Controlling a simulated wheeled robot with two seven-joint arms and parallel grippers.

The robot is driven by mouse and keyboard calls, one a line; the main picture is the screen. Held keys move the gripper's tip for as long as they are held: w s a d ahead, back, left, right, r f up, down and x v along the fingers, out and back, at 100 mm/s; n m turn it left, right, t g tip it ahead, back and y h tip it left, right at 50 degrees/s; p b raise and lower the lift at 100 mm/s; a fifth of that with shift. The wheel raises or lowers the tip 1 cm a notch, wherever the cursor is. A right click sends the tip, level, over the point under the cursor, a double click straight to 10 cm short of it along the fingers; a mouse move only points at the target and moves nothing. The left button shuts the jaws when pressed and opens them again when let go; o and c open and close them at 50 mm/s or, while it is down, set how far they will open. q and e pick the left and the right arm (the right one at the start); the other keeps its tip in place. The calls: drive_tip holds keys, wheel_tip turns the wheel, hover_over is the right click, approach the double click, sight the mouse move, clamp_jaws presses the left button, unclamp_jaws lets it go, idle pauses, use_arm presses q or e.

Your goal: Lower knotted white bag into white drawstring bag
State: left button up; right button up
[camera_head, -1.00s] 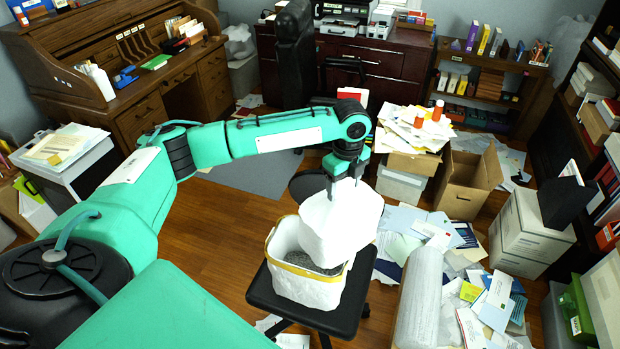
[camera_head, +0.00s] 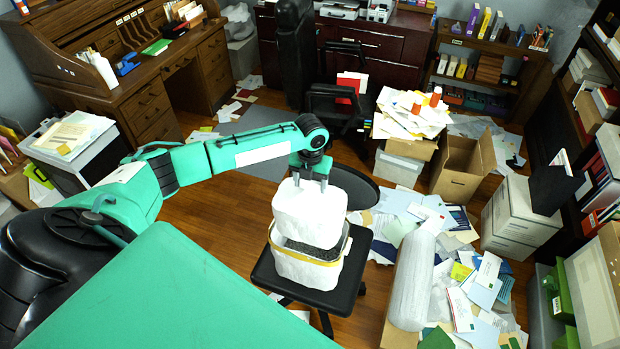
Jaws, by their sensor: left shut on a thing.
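My left gripper (camera_head: 312,184) is shut on the top of the knotted white bag (camera_head: 309,217). It holds the bag over the open mouth of the white drawstring bag (camera_head: 306,270). The drawstring bag stands upright on the black chair seat (camera_head: 348,287) and has a yellow band at its rim. Dark grey shredded stuff shows inside it. The held bag covers the far part of the opening; I cannot tell whether its underside touches the contents. My right gripper is not in view.
A long white roll (camera_head: 411,280) and scattered papers (camera_head: 480,285) lie to the right of the chair. An open cardboard box (camera_head: 463,165) and a paper pile (camera_head: 410,112) stand behind. Bare wooden floor (camera_head: 215,220) is to the left.

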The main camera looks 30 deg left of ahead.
sight(310, 192)
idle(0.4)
use_arm(q)
drive_tip(key=shift+r+p, duration=0.1)
drive_tip(key=shift+p, duration=0.2)
drive_tip(key=shift+f+b, duration=1.25)
drive_tip(key=shift+f, duration=1.15)
wheel_tip(310, 192, down, 15)
drive_tip(key=b, duration=0.9)
drive_tip(key=shift+r, duration=0.1)
wheel_tip(310, 192, down, 8)
drive_tip(key=b, duration=0.5)
drive_tip(key=shift+b, duration=0.4)
drive_tip(key=shift+f+b, duration=1)
drive_tip(key=shift+f, duration=0.4)
drive_tip(key=o, duration=1.1)
drive_tip(key=shift+c, duration=0.2)
